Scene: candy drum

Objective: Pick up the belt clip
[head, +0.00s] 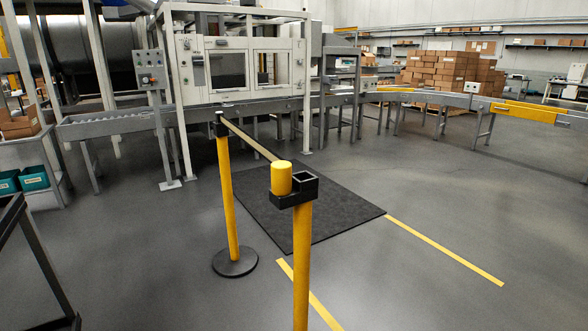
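A pale retractable belt (250,138) runs from the black head of the far yellow post (228,190) towards the near yellow post (301,265). The near post carries a black bracket (294,196) with an open square socket on its right side and a yellow cylinder (281,178) on its left. The belt's near end passes behind the yellow cylinder, so I cannot make out the belt clip or tell whether it is fastened there. My gripper is not in view.
The far post stands on a round black base (235,262). A dark mat (335,200) lies behind the posts, with yellow floor lines (445,250) nearby. A conveyor (125,122) and white machine (245,65) stand beyond. The grey floor at right is clear. A black frame (35,260) stands at left.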

